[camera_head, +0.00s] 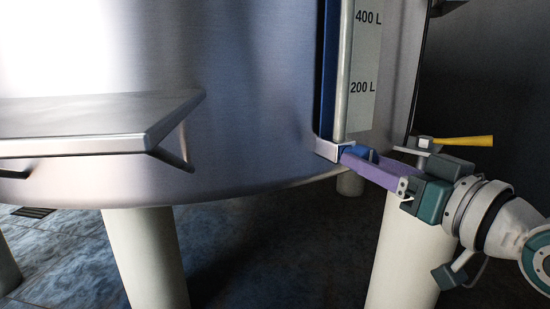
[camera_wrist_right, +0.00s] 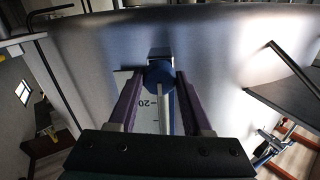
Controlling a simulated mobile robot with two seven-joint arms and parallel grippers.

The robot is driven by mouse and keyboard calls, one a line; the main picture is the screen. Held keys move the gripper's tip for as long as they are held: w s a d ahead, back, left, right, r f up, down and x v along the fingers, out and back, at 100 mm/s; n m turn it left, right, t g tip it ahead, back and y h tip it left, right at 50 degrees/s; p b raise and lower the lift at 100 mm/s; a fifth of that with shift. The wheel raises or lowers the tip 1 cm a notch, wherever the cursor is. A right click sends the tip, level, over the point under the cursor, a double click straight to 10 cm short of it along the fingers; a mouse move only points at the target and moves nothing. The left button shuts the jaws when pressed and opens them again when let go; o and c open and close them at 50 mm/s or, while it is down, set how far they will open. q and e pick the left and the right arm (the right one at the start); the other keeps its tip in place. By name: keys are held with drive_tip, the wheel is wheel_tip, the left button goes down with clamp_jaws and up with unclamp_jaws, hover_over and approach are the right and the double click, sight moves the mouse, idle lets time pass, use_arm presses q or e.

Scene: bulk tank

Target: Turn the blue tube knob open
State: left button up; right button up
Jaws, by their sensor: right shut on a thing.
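The blue tube knob (camera_head: 358,152) sits at the bottom of the level tube (camera_head: 344,70), beside the scale marked 200 L and 400 L. My right gripper (camera_head: 346,154) comes in from the right with its purple fingers at the knob. In the right wrist view the round blue knob (camera_wrist_right: 159,74) lies between the tips of the two purple fingers (camera_wrist_right: 158,82), which are shut on it. In the head view the fingers partly hide the knob. My left gripper is not in view.
The large steel tank (camera_head: 250,110) fills the background on pale legs (camera_head: 146,260). A yellow-handled valve (camera_head: 465,141) sits just above my right gripper. A steel shelf (camera_head: 90,120) juts out at the left. The space below the tank is dark.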

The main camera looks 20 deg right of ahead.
clamp_jaws()
drive_tip(key=n+p, duration=0.3)
drive_tip(key=shift+r+n, duration=0.15)
drive_tip(key=shift+n, duration=0.15)
drive_tip(key=n+p, duration=0.2)
drive_tip(key=n, duration=0.5)
drive_tip(key=n+p, duration=0.2)
drive_tip(key=n, duration=0.5)
drive_tip(key=shift+d+f+n+y, duration=0.1)
drive_tip(key=shift+f+n+y, duration=0.1)
drive_tip(key=shift+n+y, duration=0.15)
drive_tip(key=shift+n, duration=0.25)
